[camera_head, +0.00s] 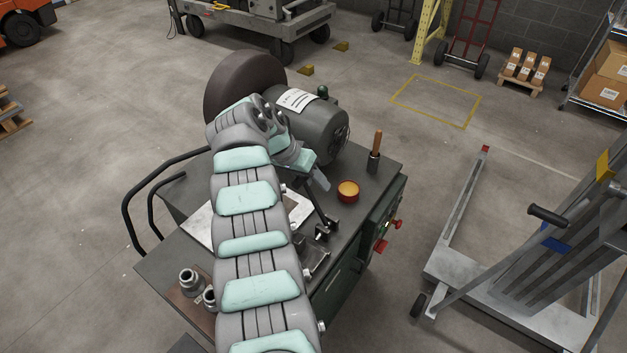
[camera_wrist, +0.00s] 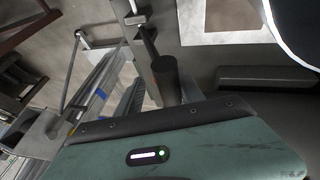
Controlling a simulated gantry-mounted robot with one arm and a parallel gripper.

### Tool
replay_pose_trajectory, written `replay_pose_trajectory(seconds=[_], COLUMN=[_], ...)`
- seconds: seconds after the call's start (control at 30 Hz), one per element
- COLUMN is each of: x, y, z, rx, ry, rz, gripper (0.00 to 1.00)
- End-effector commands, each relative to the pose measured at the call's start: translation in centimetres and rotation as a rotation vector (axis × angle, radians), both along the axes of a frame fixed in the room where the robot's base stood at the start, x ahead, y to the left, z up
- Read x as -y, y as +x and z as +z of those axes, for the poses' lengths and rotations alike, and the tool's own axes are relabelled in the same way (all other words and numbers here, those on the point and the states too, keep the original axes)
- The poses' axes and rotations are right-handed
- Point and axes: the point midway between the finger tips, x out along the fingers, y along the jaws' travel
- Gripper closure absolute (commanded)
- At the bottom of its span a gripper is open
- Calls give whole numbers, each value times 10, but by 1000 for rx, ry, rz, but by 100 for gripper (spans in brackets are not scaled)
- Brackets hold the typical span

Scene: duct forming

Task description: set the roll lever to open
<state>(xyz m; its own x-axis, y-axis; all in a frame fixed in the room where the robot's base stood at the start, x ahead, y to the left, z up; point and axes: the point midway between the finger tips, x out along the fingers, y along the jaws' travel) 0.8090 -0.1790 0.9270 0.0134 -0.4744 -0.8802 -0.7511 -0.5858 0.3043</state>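A dark lever (camera_head: 317,208) stands at the right side of the bench top, its lower end by a small black bracket. I take it for the roll lever; which setting it is in I cannot tell. In the wrist view a black cylindrical grip (camera_wrist: 166,78) on a thin rod shows just past the edge of my gripper body. My gripper (camera_head: 318,178) is at the upper end of the lever, close to or touching it. Its fingers are mostly hidden, and the wrist view shows only the teal housing, so its opening and any hold on the lever are unclear.
A grey motor (camera_head: 318,130) and a large brown disc (camera_head: 236,84) stand behind my gripper. An orange round tin (camera_head: 348,191) and a wooden-handled tool (camera_head: 376,150) stand to the right. Metal fittings (camera_head: 190,282) sit at the front left. Red knobs (camera_head: 396,224) project from the bench's right side.

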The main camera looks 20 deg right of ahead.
Motion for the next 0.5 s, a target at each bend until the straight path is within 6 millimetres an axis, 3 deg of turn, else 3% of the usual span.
replay_pose_trajectory(seconds=[0.27, 0.5], x=[-7, -28], y=[0, 0], z=[14, 53], rx=[1, 2], ry=[-1, 1], rz=[-1, 1], gripper=[57, 57])
